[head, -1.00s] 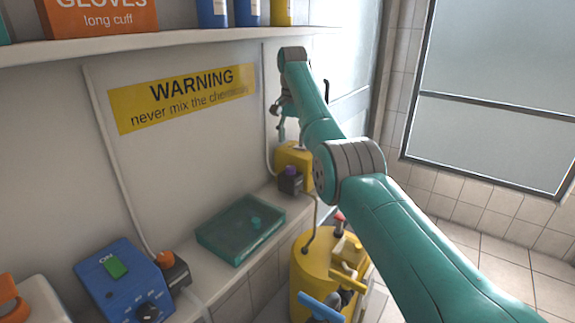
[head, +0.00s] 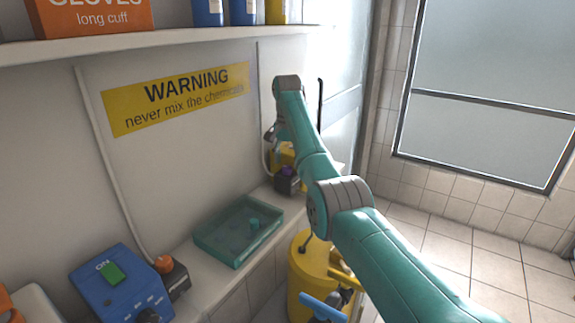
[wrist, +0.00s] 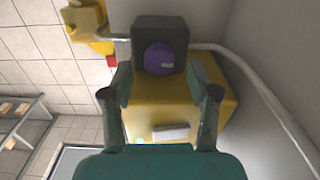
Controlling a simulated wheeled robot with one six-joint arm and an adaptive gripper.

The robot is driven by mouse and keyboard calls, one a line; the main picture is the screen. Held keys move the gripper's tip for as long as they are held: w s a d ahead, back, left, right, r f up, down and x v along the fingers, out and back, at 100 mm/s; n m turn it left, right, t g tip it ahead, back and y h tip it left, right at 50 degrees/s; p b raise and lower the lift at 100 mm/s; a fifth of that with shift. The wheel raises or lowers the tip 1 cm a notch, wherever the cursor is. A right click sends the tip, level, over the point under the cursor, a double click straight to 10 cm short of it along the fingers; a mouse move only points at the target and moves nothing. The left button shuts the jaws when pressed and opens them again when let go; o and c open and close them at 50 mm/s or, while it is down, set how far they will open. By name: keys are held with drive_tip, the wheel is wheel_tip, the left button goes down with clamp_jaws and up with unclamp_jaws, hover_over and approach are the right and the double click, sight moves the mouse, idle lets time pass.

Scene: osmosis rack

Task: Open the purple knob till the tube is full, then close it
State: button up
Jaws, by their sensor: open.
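The purple knob (wrist: 159,58) sits on a dark block (wrist: 160,27) in front of a yellow box (wrist: 217,90) in the wrist view. In the head view the purple knob (head: 287,172) shows on the bench's far end. A pale tube (wrist: 262,85) runs from the block along the wall; I cannot see how full it is. My gripper (wrist: 160,82) is open, its two fingers pointing at the knob from either side, just short of it in the picture. Contact does not show. In the head view my gripper is small and partly hidden by the arm.
A second dark block with an orange knob (head: 163,264) stands beside a blue control box (head: 119,287). A teal tray (head: 237,232) lies on the bench. A yellow tank (head: 306,268) stands below on the floor. A shelf (head: 150,45) overhangs the bench.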

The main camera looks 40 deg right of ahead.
drive_tip(key=shift+f, duration=1)
clamp_jaws()
drive_tip(key=n, duration=0.4)
unclamp_jaws()
